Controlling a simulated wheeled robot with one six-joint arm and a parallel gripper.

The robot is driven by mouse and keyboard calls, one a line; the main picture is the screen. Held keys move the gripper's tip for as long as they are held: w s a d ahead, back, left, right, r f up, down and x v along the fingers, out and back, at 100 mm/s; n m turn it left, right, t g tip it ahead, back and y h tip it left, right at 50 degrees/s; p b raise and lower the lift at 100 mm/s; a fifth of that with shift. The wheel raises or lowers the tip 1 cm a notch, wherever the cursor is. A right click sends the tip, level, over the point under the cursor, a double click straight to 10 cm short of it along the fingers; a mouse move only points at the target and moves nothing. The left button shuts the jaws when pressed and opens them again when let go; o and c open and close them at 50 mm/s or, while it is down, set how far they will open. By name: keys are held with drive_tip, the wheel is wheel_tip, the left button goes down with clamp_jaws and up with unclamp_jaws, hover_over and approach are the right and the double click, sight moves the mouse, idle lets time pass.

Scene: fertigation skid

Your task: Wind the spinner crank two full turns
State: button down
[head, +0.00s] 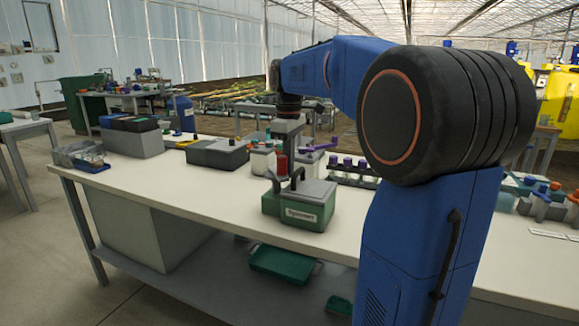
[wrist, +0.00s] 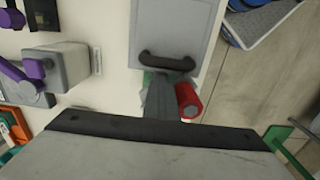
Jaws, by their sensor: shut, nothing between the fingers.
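The spinner (head: 297,205) is a green box with a grey lid and a white label, standing on the white bench. Its grey lid (wrist: 178,22) with a black handle (wrist: 167,62) shows in the wrist view. The crank's red knob (head: 281,165) stands upright at the spinner's left side; it also shows in the wrist view (wrist: 188,100). My gripper (wrist: 162,92) is shut and empty, with its grey fingers just left of the red knob in the wrist view. I cannot tell whether they touch it. The crank arm below the knob is mostly hidden.
A dark grey box (head: 217,153) stands left of the spinner on the bench (head: 150,183). A rack of purple-capped bottles (head: 353,175) and a purple-handled device (head: 318,146) are to its right and behind. The bench front left of the spinner is clear.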

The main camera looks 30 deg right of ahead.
sight(277, 174)
drive_tip(key=shift+s+a, duration=0.25)
drive_tip(key=shift+a, duration=0.1)
drive_tip(key=shift+s+a, duration=0.3)
drive_tip(key=shift+a, duration=0.6)
drive_tip(key=shift+w+a, duration=0.2)
drive_tip(key=shift+a, duration=0.8)
